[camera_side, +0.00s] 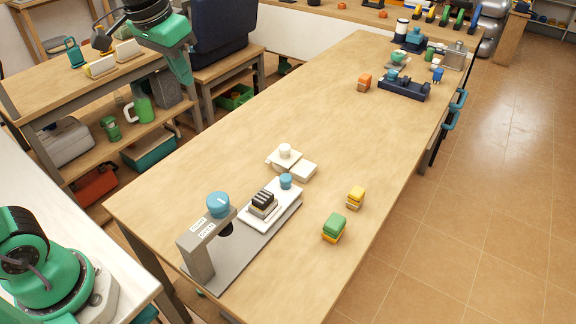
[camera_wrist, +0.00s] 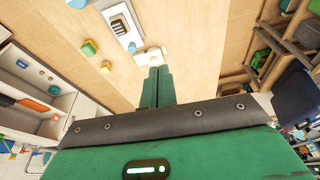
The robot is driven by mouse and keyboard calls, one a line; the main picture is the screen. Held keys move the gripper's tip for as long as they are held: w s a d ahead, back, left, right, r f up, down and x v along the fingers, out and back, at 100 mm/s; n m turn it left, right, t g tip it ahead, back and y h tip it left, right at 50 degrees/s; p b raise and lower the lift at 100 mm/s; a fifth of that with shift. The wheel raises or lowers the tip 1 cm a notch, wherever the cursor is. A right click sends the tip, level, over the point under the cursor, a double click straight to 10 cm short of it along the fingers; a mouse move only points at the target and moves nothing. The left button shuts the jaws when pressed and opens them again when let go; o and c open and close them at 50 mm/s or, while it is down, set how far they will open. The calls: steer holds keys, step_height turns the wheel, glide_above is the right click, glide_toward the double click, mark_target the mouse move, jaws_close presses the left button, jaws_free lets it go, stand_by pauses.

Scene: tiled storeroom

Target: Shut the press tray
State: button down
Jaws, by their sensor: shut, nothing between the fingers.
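The press (camera_side: 199,252) stands at the near end of the wooden table, a grey frame with a blue knob on top and a long grey base. Its white tray (camera_side: 254,219) is out along the base, clear of the press head. On the tray sit a dark striped block (camera_side: 263,204) and a blue knob (camera_side: 286,181) at the far end. The tray (camera_wrist: 117,13) and its knob (camera_wrist: 132,47) show in the wrist view, cut by the top edge. My gripper (camera_side: 188,82) is high at upper left, away from the press. Its fingers are together and empty in the wrist view (camera_wrist: 157,70).
A white block with a round knob (camera_side: 284,157) stands just beyond the tray. A green-and-yellow block (camera_side: 334,227) and a yellow block (camera_side: 356,197) lie to its right. An orange block (camera_side: 364,82) and a navy rack (camera_side: 404,90) are farther back. The middle of the table is clear.

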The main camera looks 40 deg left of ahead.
steer(key=w+d+f+g, duration=0.2)
steer(key=w+d, duration=0.2)
steer(key=w, duration=0.4)
steer(key=w+d+f+g, duration=0.1)
steer(key=w+d+f, duration=0.15)
steer(key=w, duration=0.55)
steer(key=w+d+f+m+g, duration=0.1)
steer(key=w+d+f, duration=0.2)
steer(key=f, duration=0.4)
steer(key=w+d+f+g+y, duration=0.1)
steer(key=w+d+f, duration=0.3)
steer(key=f, duration=0.3)
steer(key=shift+d+m+g, duration=0.4)
steer(key=shift+d, duration=0.45)
steer(key=shift+s+f, duration=0.1)
steer(key=shift+x, duration=5)
steer(key=shift+s+r, duration=0.2)
steer(key=shift+s, duration=0.15)
steer(key=shift+s+a, duration=0.2)
steer(key=shift+s, duration=0.6)
steer(key=shift+s+a, duration=0.15)
steer(key=shift+s, duration=0.7)
